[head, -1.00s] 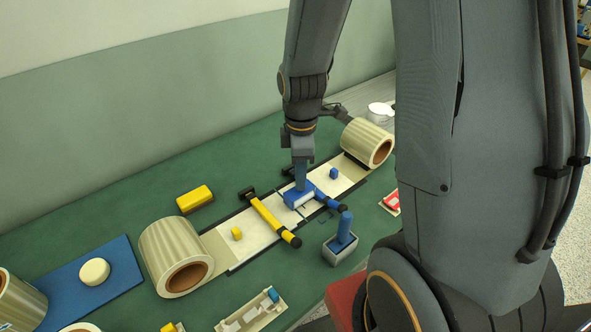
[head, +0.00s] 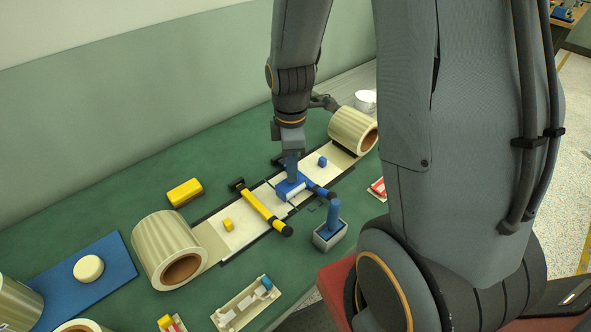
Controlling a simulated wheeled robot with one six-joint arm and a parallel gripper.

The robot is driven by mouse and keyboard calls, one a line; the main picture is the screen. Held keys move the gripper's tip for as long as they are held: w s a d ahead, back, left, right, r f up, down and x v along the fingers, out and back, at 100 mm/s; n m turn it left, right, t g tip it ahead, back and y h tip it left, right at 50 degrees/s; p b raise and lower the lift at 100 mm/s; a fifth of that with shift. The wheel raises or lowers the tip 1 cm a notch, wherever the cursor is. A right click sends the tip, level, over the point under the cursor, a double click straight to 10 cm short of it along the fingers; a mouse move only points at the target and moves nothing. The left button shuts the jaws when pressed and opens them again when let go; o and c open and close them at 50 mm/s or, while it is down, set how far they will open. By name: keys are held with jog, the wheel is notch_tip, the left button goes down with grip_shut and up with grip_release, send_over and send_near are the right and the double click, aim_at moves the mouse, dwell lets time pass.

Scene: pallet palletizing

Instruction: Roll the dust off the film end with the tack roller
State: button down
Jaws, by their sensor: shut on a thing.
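My gripper (head: 291,153) is shut on the tack roller (head: 291,190), a blue tool with a white roller along its lower front. The roller sits low over the pale film strip (head: 244,222), between the yellow bar (head: 262,206) and the blue bar (head: 325,191). I cannot tell whether it touches the film. The strip runs between the near film roll (head: 152,247) and the far film roll (head: 347,127). A dark seam shows by the roller. Dust is too small to make out, and the tool hides part of the strip.
A blue-handled tool (head: 333,216) stands in a grey holder (head: 330,238) in front of the strip. A yellow block (head: 185,192) lies behind it. A blue mat (head: 112,258) with a round cream piece (head: 88,268) is at left. A cream tray (head: 244,309) lies at the front.

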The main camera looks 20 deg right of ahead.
jog(key=shift+w+a, duration=0.9)
jog(key=shift+w, duration=1.9)
jog(key=shift+s+d+p, duration=0.25)
jog(key=shift+s+d, duration=0.05)
jog(key=shift+s, duration=0.55)
jog(key=shift+s+d+p, duration=0.25)
jog(key=shift+s+p, duration=0.05)
jog(key=shift+s, duration=0.6)
jog(key=shift+s+d+p, duration=0.25)
jog(key=shift+s+d, duration=0.05)
jog(key=shift+s, duration=0.55)
jog(key=shift+s+d+f+p, duration=0.1)
jog(key=shift+s+d+p, duration=0.1)
jog(key=shift+s, duration=0.45)
jog(key=shift+s+d+f+p, duration=0.1)
jog(key=shift+s+d, duration=0.1)
jog(key=shift+s, duration=0.45)
jog(key=shift+r, duration=0.1)
notch_tip(320, 180, up, 7)
jog(key=p, duration=0.1)
jog(key=shift+p, duration=0.35)
jog(key=shift+w, duration=0.1)
